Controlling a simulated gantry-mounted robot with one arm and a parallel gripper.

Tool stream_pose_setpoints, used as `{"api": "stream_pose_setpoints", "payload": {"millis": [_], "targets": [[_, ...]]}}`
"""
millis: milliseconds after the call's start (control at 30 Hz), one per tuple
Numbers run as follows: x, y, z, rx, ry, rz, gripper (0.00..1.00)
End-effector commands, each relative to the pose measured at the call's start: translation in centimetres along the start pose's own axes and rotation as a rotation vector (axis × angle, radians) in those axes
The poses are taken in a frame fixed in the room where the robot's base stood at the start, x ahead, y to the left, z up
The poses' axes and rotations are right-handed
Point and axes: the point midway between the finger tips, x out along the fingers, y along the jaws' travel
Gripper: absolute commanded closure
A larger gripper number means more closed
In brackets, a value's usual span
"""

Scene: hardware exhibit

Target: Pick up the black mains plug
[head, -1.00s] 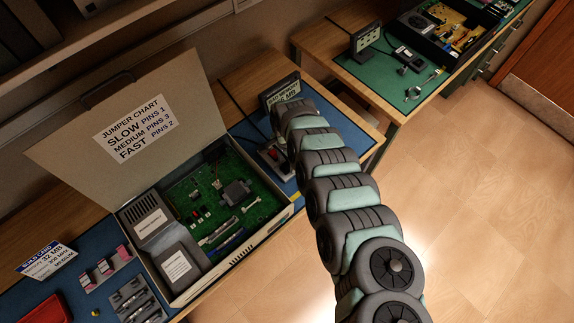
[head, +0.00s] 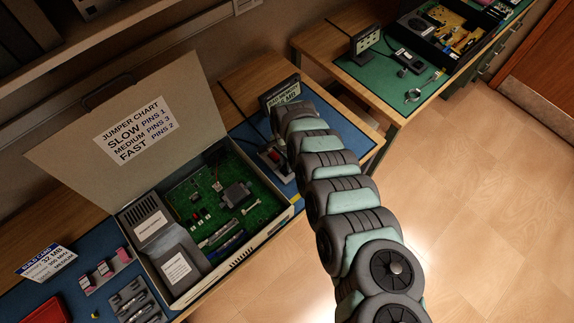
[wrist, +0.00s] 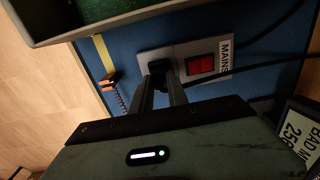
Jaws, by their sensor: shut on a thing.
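The black mains plug (wrist: 157,67) is at the left end of the grey mains socket plate (wrist: 180,60), in the wrist view. My gripper (wrist: 160,79) is shut on the plug, with one finger on each side of it. The plug looks to be at the socket. I cannot tell whether its pins are in or clear of it. In the head view my arm hides the gripper and the plug. Only part of the socket plate (head: 272,160) shows there, beside the arm's end.
A red switch (wrist: 201,66) and a MAINS label sit right of the plug. Black cables cross the blue mat. An orange-and-black object (wrist: 108,82) lies to the left. The open computer case (head: 290,212) stands close by. A memory sign (head: 281,92) stands behind.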

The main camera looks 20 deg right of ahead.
Motion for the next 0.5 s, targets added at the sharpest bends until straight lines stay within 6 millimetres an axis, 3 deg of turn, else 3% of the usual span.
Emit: {"api": "stream_pose_setpoints", "payload": {"millis": [267, 500], "targets": [[-1.1, -0.2, 0.0, -0.001, 0.0, -0.003, 1.0], [-4.6, 0.0, -0.3, -0.001, 0.004, -0.002, 1.0]]}}
